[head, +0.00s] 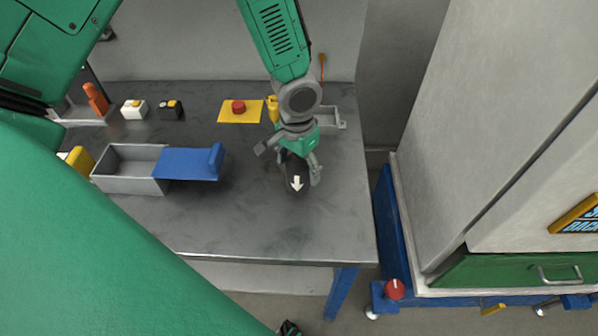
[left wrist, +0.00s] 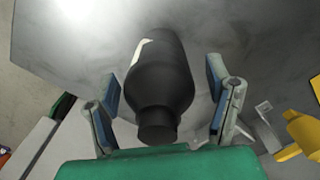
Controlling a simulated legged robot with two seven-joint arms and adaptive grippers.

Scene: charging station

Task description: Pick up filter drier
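The filter drier (head: 297,183) is a black, bottle-shaped body with a white arrow on it, on the grey metal table near its right side. My left gripper (head: 289,165) is over it, with its fingers spread to either side. In the left wrist view the filter drier (left wrist: 160,80) lies between the two open fingers, its narrow neck toward the palm. Gaps show between it and both fingers, so it is not held. My right gripper cannot be made out.
A grey open-topped bin (head: 127,170) with a blue part (head: 188,163) beside it stands on the table's left. A yellow plate with a red button (head: 238,107) lies behind. A grey tray (head: 332,119) is at the back right. A large cabinet (head: 500,130) stands right of the table. The front is clear.

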